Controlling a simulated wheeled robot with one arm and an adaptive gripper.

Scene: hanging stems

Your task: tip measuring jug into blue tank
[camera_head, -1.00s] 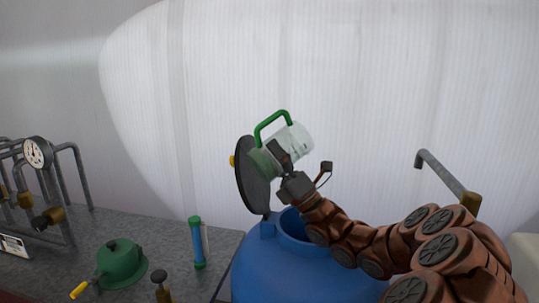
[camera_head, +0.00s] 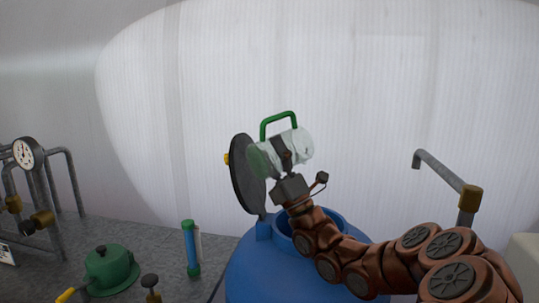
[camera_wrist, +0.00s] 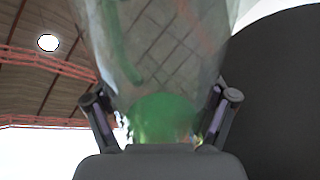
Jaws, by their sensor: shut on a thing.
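The measuring jug (camera_head: 285,152) is clear with a green handle on its upper side and a green tint at its left end. It lies almost on its side above the blue tank. My gripper (camera_head: 284,163) is shut on the jug from below. In the wrist view the jug (camera_wrist: 165,50) fills the middle between both fingers (camera_wrist: 160,125). The blue tank (camera_head: 262,270) has an open round mouth, partly hidden by my arm. Its dark round lid (camera_head: 245,175) stands up at the left of the mouth, close to the jug's left end. I cannot see any pouring liquid.
A grey bench (camera_head: 135,245) at left holds a green lidded pot (camera_head: 110,270), a blue-green tube (camera_head: 192,248) and pipework with a gauge (camera_head: 27,153). A bent grey pipe (camera_head: 440,172) rises at right. The space above the jug is clear.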

